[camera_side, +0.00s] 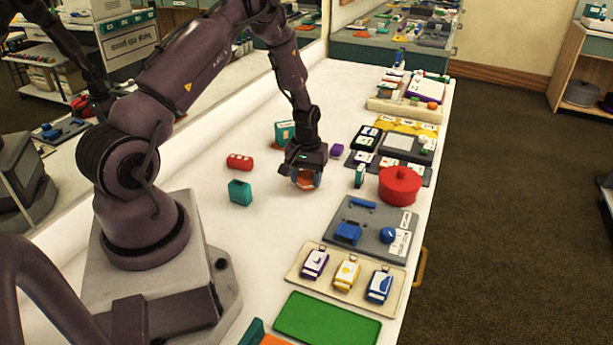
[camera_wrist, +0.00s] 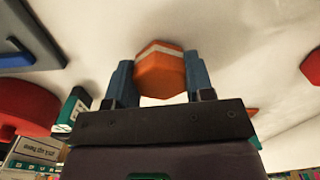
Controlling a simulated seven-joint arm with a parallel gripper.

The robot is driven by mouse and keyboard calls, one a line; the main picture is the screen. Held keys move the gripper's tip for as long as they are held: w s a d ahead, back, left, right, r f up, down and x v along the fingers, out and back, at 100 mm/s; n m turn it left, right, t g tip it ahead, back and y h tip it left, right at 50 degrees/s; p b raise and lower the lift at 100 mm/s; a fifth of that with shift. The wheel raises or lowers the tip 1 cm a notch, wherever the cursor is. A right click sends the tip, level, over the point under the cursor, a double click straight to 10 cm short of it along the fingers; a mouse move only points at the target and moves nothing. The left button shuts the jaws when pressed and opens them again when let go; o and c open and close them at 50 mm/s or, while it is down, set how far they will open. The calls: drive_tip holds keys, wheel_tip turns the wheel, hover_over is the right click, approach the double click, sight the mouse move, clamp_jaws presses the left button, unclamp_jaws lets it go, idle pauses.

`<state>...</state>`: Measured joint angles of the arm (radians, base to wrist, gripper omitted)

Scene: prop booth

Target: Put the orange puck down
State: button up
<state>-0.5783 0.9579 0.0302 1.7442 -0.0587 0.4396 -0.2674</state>
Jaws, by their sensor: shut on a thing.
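The orange puck (camera_wrist: 160,72) is an orange block with a pale band along one edge. In the wrist view it sits between the two blue fingers of my gripper (camera_wrist: 160,82), which touch it on both sides. In the side view the puck (camera_side: 304,181) shows as a small orange patch under my gripper (camera_side: 306,179), low over the white table (camera_side: 240,130). I cannot tell whether the puck touches the table.
A red block (camera_side: 240,161) and a teal block (camera_side: 240,192) lie to the left. The table just in front of my gripper is clear.

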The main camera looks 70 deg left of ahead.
drive_tip(key=shift+f, duration=0.1)
drive_tip(key=o, duration=0.9)
drive_tip(key=shift+o, duration=0.2)
